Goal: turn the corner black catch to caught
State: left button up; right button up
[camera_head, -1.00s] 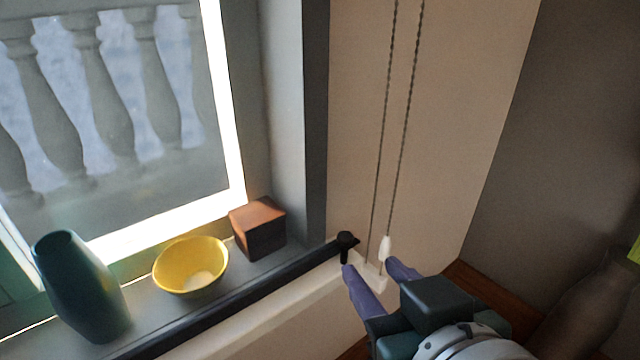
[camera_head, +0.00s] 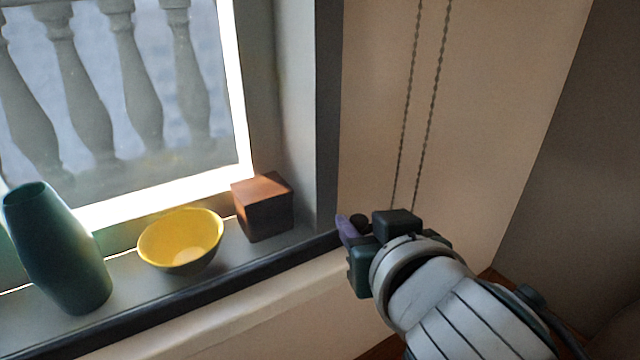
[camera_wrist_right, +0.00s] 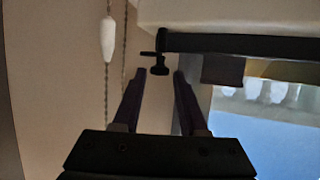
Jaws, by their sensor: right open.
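The black catch (camera_wrist_right: 160,66) shows in the right wrist view at the end of the dark rail, as a small knob with a short bar to its left. In the head view it is a dark knob (camera_head: 358,220) at the corner of the sill, partly covered by my right gripper. My right gripper (camera_wrist_right: 159,76) is open and empty, its two fingers pointing at the catch, which appears between the fingertips. Whether a finger touches it I cannot tell. In the head view one purple finger (camera_head: 345,229) shows left of the knob; the other is hidden. My left gripper is not in view.
A brown box (camera_head: 264,208), a yellow bowl (camera_head: 180,240) and a dark green vase (camera_head: 57,250) stand on the window sill. Two blind cords (camera_head: 433,90) hang close behind the gripper; their white pull (camera_wrist_right: 108,40) shows in the wrist view. The wall to the right is bare.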

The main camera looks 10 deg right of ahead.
jog(key=shift+w, duration=0.1)
grip_shut()
dwell(0.3)
jog(key=shift+d, duration=0.1)
